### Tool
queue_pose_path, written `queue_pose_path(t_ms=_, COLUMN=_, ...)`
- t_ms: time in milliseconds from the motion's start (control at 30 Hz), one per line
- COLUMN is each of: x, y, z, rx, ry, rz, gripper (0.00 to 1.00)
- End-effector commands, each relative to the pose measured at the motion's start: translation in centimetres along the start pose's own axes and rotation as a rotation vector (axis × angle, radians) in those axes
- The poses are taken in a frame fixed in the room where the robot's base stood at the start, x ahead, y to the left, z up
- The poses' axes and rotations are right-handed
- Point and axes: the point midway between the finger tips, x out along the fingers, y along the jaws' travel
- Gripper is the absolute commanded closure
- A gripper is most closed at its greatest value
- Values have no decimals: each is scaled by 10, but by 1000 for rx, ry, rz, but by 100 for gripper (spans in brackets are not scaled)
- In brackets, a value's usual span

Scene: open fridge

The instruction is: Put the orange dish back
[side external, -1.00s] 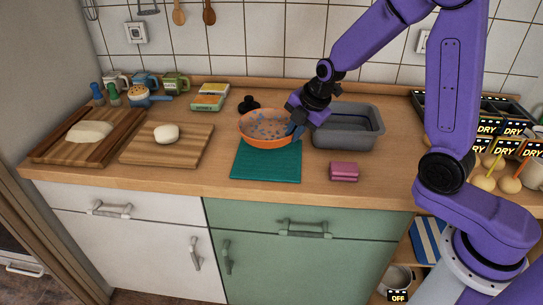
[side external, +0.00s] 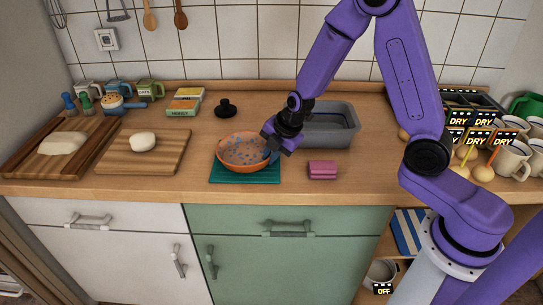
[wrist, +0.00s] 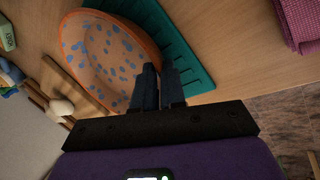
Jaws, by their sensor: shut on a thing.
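The orange dish (side external: 240,165), a shallow round bowl with blue spots inside, is over the teal mat (side external: 245,179) near the counter's front. It covers much of the mat in the side view. My gripper (side external: 272,147) is shut on the dish's right rim. In the wrist view the spotted dish (wrist: 105,45) is tilted in the picture, with my fingers (wrist: 160,78) at its edge and the ribbed teal mat (wrist: 180,45) behind. I cannot tell whether the dish touches the mat.
A grey tub (side external: 340,137) stands close behind and right of my gripper. A board with dough (side external: 143,142) is to the left, a black knob-like object (side external: 226,108) behind. Mugs (side external: 514,158) crowd the right.

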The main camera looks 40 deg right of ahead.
Motion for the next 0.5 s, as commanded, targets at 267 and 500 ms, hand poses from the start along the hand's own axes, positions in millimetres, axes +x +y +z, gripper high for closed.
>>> queue_pose_path(t_ms=267, x=5, y=-2, z=0, rx=1, ry=-1, rz=4, gripper=100)
queue_pose_path(t_ms=500, x=6, y=-3, z=0, rx=0, ry=-1, rz=0, gripper=70)
